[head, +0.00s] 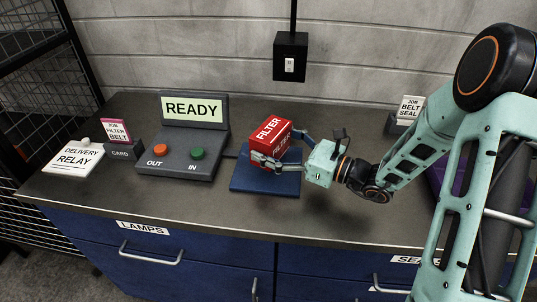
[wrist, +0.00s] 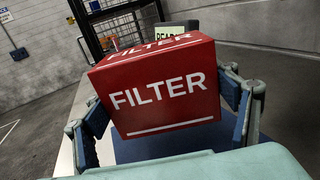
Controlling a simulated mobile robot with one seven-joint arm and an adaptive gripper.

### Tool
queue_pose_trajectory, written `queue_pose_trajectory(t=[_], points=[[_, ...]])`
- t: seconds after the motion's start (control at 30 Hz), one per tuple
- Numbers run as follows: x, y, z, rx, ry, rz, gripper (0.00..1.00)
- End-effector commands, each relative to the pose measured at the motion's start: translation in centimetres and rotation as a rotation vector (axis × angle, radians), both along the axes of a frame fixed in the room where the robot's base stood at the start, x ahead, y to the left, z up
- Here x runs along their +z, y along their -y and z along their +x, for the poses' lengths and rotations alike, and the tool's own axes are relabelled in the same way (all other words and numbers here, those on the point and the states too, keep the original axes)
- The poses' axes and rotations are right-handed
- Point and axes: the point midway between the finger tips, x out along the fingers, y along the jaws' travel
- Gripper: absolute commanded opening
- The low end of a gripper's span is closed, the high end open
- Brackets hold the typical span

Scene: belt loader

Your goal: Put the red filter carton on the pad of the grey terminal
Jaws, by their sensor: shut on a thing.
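The red filter carton (head: 270,136) is held between the fingers of my gripper (head: 278,160) over the blue pad (head: 263,183) beside the grey terminal (head: 186,143). In the wrist view the carton (wrist: 160,92) fills the middle, slightly tilted, with a finger of my gripper (wrist: 168,108) on each side. Whether its underside touches the pad cannot be told, as the fingers hide it. The terminal's screen (head: 192,109) reads READY. Its orange OUT button (head: 160,151) and green IN button (head: 197,153) are in front of the screen.
A BELT SEAL card (head: 410,109) stands at the right, near a purple thing (head: 437,187) partly hidden by my arm. The counter's front middle (head: 200,206) is clear.

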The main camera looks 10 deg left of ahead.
Motion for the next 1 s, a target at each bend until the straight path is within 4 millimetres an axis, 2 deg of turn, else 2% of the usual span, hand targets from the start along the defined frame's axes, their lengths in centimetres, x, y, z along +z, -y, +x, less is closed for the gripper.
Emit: queue_pose_trajectory(t=[0.17,0.33,0.73,0.77,0.9,1.0], points=[[-1.3,-1.0,0.2,0.001,-0.001,0.003,0.45],[-3.7,-0.9,0.2,0.000,-0.002,0.002,0.45],[-4.4,-0.8,0.2,-0.001,0.002,0.002,0.45],[-4.4,-0.8,0.2,-0.001,0.001,0.000,0.80],[-4.3,-0.8,0.2,-0.001,0.001,0.000,0.96],[-4.3,-0.8,0.2,-0.001,0.001,0.000,0.97]])
